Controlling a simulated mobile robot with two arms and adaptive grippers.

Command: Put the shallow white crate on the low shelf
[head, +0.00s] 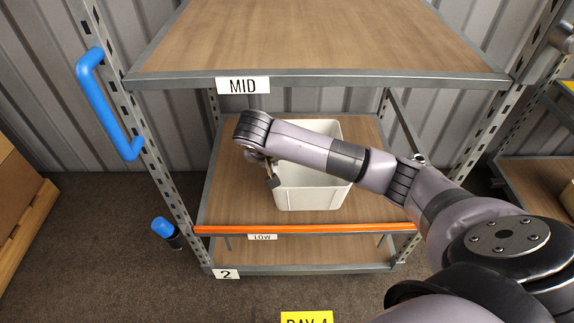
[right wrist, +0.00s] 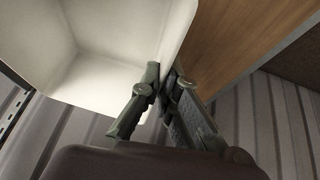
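The white crate (head: 310,195) is at the low shelf (head: 235,195), behind its orange front strip. It looks upright; I cannot tell whether its base fully rests on the boards. My right arm reaches in from the right, across the front of the crate. My right gripper (head: 270,172) is at the crate's left side. In the right wrist view, the fingers of the right gripper (right wrist: 160,82) lie on both sides of the wall of the crate (right wrist: 110,75), closed on it. The crate looks empty there. My left gripper is not in view.
The mid shelf (head: 310,40) hangs above the low shelf, between metal uprights. A blue handle (head: 108,105) is on the left upright. A lower board (head: 310,252) lies under the orange strip (head: 300,229). Bare low-shelf boards show left and right of the crate.

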